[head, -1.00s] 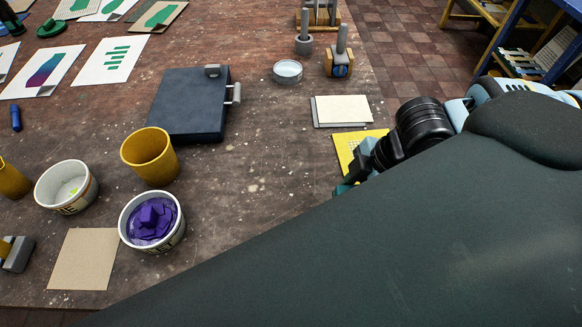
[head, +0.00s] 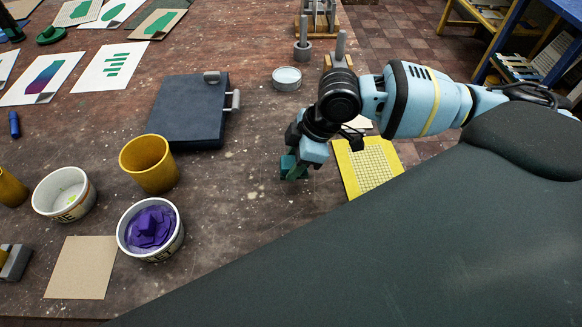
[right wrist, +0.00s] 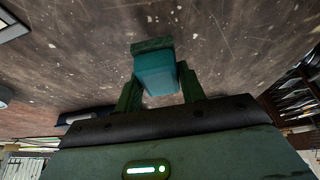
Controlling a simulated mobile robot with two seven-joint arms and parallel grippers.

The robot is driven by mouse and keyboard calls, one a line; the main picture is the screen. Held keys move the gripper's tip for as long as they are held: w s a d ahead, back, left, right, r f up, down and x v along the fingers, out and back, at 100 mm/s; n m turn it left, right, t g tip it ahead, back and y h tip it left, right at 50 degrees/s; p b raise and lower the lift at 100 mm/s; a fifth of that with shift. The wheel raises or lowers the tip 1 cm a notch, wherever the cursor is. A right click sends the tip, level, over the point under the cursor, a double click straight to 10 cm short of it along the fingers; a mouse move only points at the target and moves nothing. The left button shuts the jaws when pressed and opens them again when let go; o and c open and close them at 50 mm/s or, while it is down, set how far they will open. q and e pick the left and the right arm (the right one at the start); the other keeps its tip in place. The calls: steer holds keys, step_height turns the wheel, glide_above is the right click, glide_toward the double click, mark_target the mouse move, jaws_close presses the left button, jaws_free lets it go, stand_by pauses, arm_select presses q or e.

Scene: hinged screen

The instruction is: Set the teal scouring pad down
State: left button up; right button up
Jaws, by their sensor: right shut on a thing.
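The teal scouring pad (head: 288,166) is a small teal block with a dark green layer on one side. My right gripper (head: 297,170) is shut on it, over the bare table to the right of the dark hinged screen. In the right wrist view the pad (right wrist: 155,72) sits between the two green fingers (right wrist: 160,92), with the table surface behind it. I cannot tell whether the pad touches the table. My left gripper is not in view.
The dark blue hinged screen (head: 189,112) lies left of the right gripper. A yellow gridded sheet (head: 350,178) lies to its right. A bowl of purple pieces (head: 137,252), a yellow cup (head: 150,163) and a white bowl (head: 42,197) stand at left. The table (head: 235,190) around the pad is clear.

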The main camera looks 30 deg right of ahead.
steer(key=shift+w+a, duration=0.15)
steer(key=shift+w, duration=0.1)
steer(key=shift+w+f, duration=0.1)
steer(key=shift+f, duration=1.65)
steer(key=shift+f, duration=0.15)
steer(key=o, duration=1)
steer(key=v, duration=1.2)
steer(key=shift+p, duration=0.4)
steer(key=shift+a, duration=0.1)
